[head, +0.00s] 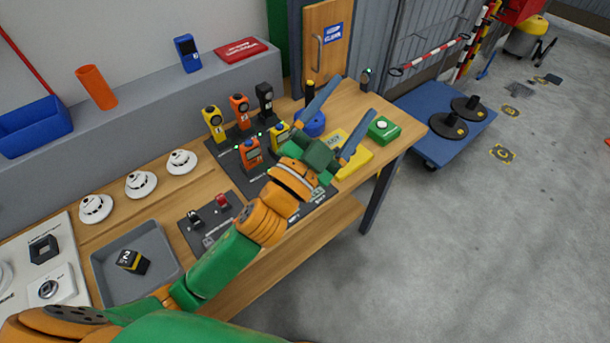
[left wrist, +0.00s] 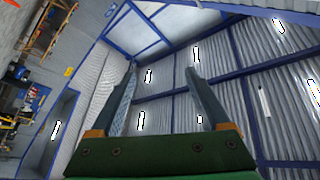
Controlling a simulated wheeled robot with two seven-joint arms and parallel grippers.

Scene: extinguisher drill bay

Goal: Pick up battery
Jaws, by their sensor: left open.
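A small black block with a yellow band and a white mark (head: 132,262), which looks like the battery, lies in a grey tray (head: 105,284) at the lower left of the bench in the head view. My left gripper (head: 353,97) is over the far right part of the bench, well away from the tray. Its two fingers are spread apart and point up and away. In the left wrist view the same gripper (left wrist: 161,70) is open and empty, facing the ceiling and walls. The battery is not in the left wrist view. My right gripper is in neither view.
White round detectors (head: 140,184) stand behind the tray. Dark mats hold yellow (head: 214,124), orange and black handheld devices. A green box (head: 384,130) and a yellow case (head: 352,158) lie near the bench's right end. A blue cart (head: 425,98) stands beyond; the floor at right is mostly clear.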

